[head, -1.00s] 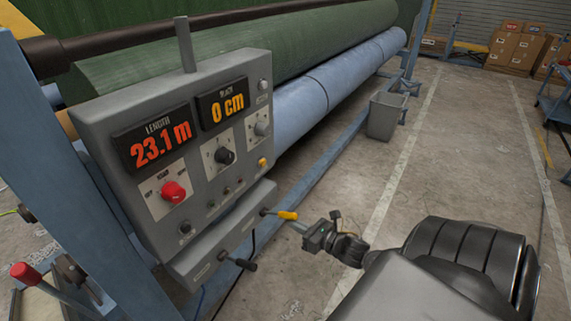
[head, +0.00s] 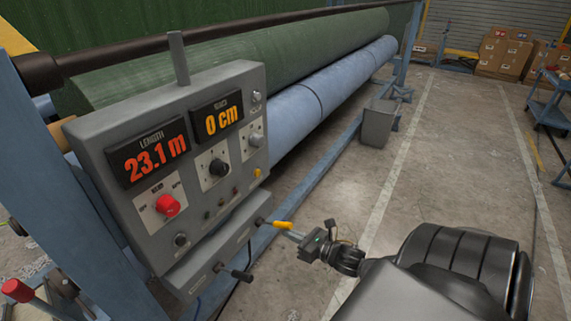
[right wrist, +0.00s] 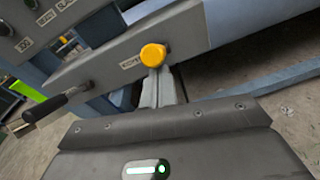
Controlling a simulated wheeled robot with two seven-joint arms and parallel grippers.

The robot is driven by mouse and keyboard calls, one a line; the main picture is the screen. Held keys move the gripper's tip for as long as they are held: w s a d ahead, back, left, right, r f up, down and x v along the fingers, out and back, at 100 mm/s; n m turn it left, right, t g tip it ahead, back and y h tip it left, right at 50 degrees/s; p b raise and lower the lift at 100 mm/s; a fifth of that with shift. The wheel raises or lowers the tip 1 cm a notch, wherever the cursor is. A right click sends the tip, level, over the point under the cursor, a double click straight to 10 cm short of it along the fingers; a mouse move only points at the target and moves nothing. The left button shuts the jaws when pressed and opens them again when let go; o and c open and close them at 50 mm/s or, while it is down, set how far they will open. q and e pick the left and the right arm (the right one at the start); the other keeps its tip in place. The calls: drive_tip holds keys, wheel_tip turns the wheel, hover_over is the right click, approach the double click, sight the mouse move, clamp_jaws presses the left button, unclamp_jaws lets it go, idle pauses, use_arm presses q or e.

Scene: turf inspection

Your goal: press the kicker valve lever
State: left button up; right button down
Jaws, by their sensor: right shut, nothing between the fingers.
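A yellow-handled lever (head: 283,225) sticks out from the lower box (head: 215,245) of the grey control panel. A second lever with a black handle (head: 240,275) is on the same box, lower and nearer. My right gripper (head: 290,234) is shut and empty, its fingertips right at the yellow handle. In the right wrist view the yellow knob (right wrist: 153,55) shows just beyond the closed fingertips (right wrist: 158,85) and seems to be touched by them, but I cannot be sure. The label beside it is partly hidden and hard to read. My left gripper is out of view.
The panel has a red knob (head: 167,205) and displays reading 23.1 m and 0 cm. A green turf roll (head: 240,70) and a blue roller (head: 320,90) lie behind it. A red-handled lever (head: 17,290) is at lower left.

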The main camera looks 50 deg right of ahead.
use_arm(q)
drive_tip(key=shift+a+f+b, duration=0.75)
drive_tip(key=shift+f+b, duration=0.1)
drive_tip(key=shift+b, duration=0.1)
use_arm(e)
drive_tip(key=s+d+f, duration=0.1)
drive_tip(key=s, duration=1)
drive_tip(key=shift+s+f, duration=0.25)
drive_tip(key=shift+f, duration=0.05)
drive_tip(key=shift+d, duration=0.1)
